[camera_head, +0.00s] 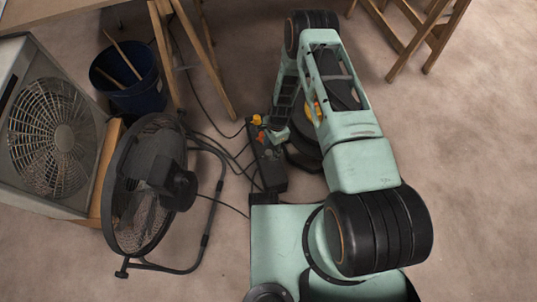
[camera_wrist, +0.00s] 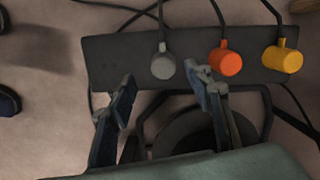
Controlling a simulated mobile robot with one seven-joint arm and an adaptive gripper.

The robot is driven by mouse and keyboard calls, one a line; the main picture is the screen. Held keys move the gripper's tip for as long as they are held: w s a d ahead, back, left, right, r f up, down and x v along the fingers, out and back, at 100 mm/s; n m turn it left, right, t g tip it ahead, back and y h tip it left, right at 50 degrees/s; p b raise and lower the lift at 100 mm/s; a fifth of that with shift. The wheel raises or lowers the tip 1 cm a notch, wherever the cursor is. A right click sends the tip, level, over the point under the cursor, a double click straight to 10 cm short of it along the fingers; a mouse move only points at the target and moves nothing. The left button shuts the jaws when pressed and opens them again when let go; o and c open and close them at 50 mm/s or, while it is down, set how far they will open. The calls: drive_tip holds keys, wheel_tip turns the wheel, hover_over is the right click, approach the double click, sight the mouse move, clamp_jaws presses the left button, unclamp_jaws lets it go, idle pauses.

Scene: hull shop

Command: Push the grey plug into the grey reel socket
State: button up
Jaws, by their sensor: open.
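In the wrist view the grey plug (camera_wrist: 163,64) is a short grey cylinder with a dark cable running up from it. A dark round reel (camera_wrist: 185,133) shows below, partly behind my gripper. I cannot make out a grey socket. In the head view my gripper (camera_head: 277,130) is over the strip (camera_head: 270,172), and the grey plug cannot be made out.
An orange plug (camera_wrist: 226,62) sits close to my right finger, and a yellow plug (camera_wrist: 282,58) is farther right. Loose cables cross the floor. A black floor fan (camera_head: 145,190), a box fan (camera_head: 50,135) and a blue bucket (camera_head: 128,80) stand left. Open floor lies right.

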sight(269, 152)
drive_tip(key=f+b, duration=0.1)
drive_tip(key=f, duration=0.1)
drive_tip(key=a+f+b, duration=0.1)
drive_tip(key=f, duration=0.2)
drive_tip(key=shift+f, duration=0.1)
drive_tip(key=c, duration=1.2)
drive_tip(key=shift+o, duration=0.2)
